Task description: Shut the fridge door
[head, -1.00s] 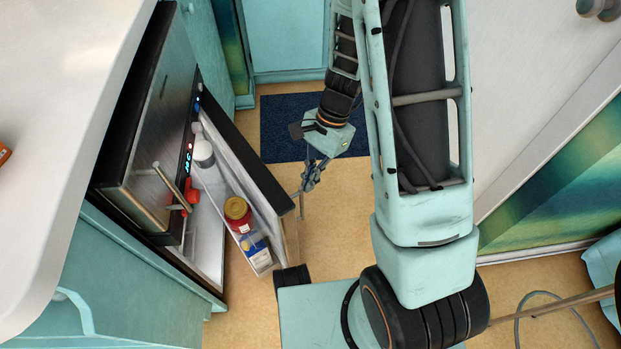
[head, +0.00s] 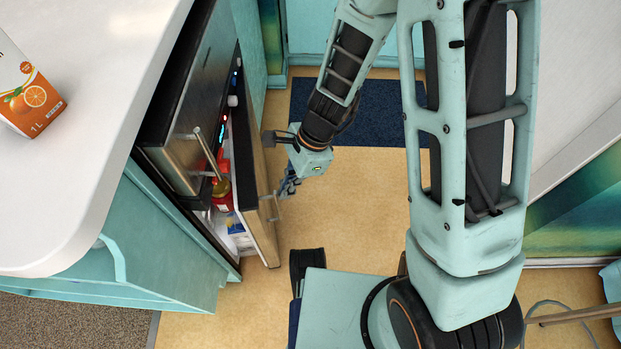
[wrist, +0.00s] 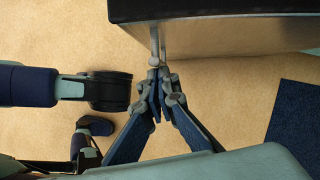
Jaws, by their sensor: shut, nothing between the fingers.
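The fridge door (head: 258,190) stands partly open in the head view, left of centre, with a narrow gap to the fridge body. A red-and-yellow jar (head: 221,190) and other items show inside that gap. My gripper (head: 286,188) is at the outer face of the door, beside its handle (head: 274,208). In the wrist view the fingers of my gripper (wrist: 159,74) are shut and empty. Their tips are at the thin metal handle, close to the door (wrist: 230,38); whether they touch it I cannot tell.
An upper appliance front (head: 190,120) with a bar handle is above the gap. A white counter (head: 90,170) holding an orange juice carton (head: 28,95) is at left. A dark blue mat (head: 375,112) lies on the tan floor.

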